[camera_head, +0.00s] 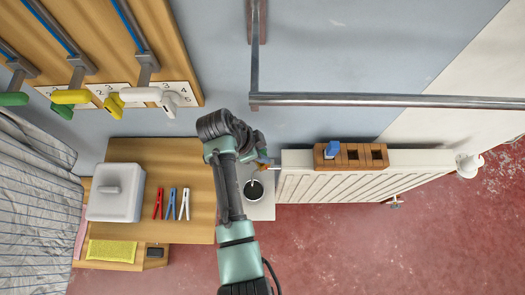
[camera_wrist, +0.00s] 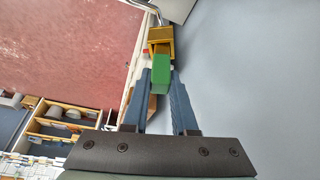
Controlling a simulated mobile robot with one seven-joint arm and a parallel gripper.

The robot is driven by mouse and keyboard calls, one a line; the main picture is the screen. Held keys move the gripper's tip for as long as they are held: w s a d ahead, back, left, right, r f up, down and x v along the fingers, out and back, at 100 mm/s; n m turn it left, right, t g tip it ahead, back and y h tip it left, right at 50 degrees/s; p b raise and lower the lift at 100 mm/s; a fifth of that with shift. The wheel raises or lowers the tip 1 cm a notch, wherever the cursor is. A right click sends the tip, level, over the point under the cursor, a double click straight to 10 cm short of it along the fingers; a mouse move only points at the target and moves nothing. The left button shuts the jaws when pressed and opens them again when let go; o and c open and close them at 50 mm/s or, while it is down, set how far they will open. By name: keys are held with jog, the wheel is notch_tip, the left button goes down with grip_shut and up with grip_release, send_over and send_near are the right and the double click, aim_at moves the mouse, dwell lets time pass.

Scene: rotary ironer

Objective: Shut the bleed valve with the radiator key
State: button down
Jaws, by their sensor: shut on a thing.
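My gripper (camera_head: 262,160) is at the left end of the white radiator (camera_head: 365,185). In the wrist view my gripper (camera_wrist: 161,74) has its two blue-grey fingers shut on the green grip of a key (camera_wrist: 161,72). In the head view the key and valve are mostly hidden by my wrist.
A wooden rack (camera_head: 351,164) on the radiator holds a blue-handled piece (camera_head: 333,149). A dark cup (camera_head: 253,190) on a white stand is beside my arm. A wooden table (camera_head: 200,222) with pegs is left; a metal rail (camera_head: 390,101) runs above the radiator. Red floor is open in front.

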jog(key=m+g+b, duration=0.1)
jog(key=m, duration=0.1)
jog(key=m+g+b, duration=0.1)
jog(key=m, duration=0.2)
jog(key=shift+f, duration=0.1)
jog(key=c, duration=0.6)
grip_release()
jog(key=v, duration=0.7)
jog(key=shift+a+r, duration=0.15)
jog(key=shift+r, duration=0.2)
